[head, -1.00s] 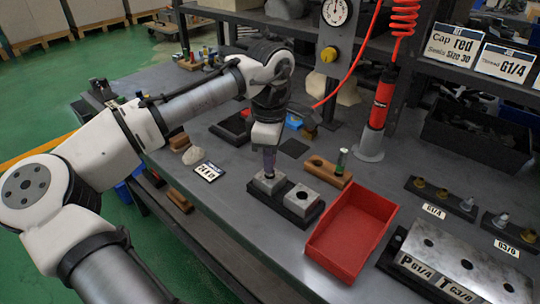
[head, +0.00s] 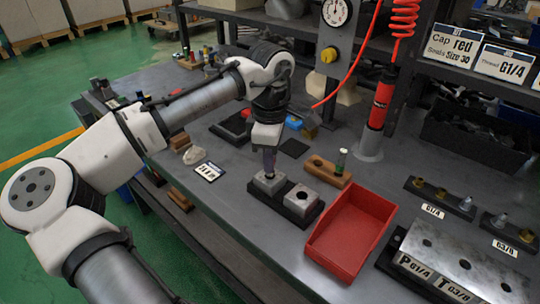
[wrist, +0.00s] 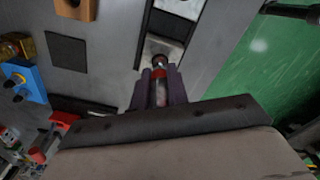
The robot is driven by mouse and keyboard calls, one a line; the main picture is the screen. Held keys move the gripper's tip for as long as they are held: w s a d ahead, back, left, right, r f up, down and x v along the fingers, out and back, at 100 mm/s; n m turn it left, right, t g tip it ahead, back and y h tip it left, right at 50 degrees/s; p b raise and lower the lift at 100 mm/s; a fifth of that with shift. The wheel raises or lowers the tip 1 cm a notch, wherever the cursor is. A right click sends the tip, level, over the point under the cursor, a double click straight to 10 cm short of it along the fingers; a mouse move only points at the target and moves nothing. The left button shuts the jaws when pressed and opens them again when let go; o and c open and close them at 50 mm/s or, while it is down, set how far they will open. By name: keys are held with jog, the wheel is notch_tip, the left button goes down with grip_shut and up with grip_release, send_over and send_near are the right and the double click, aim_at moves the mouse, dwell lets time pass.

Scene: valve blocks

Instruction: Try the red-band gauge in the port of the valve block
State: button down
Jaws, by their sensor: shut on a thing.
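My gripper (head: 269,158) is shut on the red-band gauge. In the wrist view the gauge shows between the fingers, with a red band (wrist: 159,72) and a dark round end. It points down over the left grey block (head: 268,184) of a pair on a dark base. The gauge's lower end is at or just above that block's top; I cannot tell whether it is in the hole. The right grey block (head: 303,199) has an open hole on top. A larger metal valve block (head: 462,258), marked P G1/4 and T G3/8, stands at the right.
A wooden holder (head: 322,170) with a green-banded gauge (head: 342,160) stands behind the pair. A red tray (head: 350,232) is to their right. A label card (head: 208,171) lies to the left. The red air tool (head: 380,105) stands behind.

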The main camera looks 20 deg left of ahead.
jog(key=shift+f, duration=0.5)
dwell(1.7)
jog(key=shift+r, duration=0.15)
jog(key=shift+r+p, duration=2.6)
jog(key=shift+r, duration=0.35)
